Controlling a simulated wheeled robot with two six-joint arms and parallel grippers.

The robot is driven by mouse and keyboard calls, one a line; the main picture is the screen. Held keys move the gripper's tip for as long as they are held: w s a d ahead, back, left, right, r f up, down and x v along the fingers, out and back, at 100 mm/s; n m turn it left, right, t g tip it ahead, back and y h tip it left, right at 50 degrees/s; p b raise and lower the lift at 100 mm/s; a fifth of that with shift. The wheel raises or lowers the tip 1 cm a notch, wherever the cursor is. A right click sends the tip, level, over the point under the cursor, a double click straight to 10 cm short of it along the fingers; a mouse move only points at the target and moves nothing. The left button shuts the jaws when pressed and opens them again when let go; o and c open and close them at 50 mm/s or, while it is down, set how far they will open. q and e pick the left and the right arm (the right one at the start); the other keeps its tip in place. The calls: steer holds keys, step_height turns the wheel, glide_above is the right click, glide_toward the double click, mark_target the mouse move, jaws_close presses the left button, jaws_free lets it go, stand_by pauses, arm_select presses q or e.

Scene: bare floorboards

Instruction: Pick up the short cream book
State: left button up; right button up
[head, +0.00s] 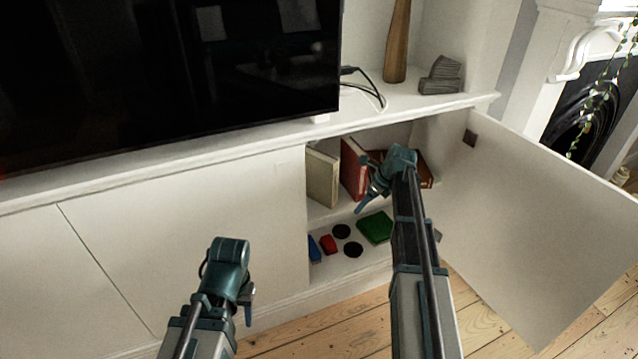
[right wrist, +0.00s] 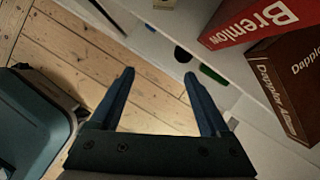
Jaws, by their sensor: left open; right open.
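The short cream book (head: 322,177) stands upright at the left end of the upper shelf inside the open cabinet. A small pale piece at the top edge of the right wrist view may be its lower end; I cannot be sure. My right gripper (head: 368,198) is at the cabinet opening, to the right of the cream book and apart from it. In the right wrist view its two blue fingers (right wrist: 159,76) are open with nothing between them. My left gripper (head: 247,306) is open, low in front of the closed cabinet door, away from the book.
The lower shelf holds a green item (head: 375,228), black discs (head: 353,250) and small red and blue pieces. The open door (head: 540,220) bounds the right side.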

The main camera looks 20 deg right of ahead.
mark_target(336, 186)
steer(key=w+a, duration=0.2)
steer(key=w, duration=0.1)
steer(key=w+a, duration=0.2)
steer(key=w, duration=0.1)
steer(key=w+a, duration=0.3)
steer(key=w, duration=0.1)
steer(key=shift+a+f+b, duration=0.1)
steer(key=shift+f+b, duration=0.25)
steer(key=shift+b, duration=0.05)
steer(key=shift+w+f, duration=0.1)
steer(key=shift+f, duration=0.15)
steer(key=shift+r, duration=0.1)
jaws_close()
stand_by(0.9)
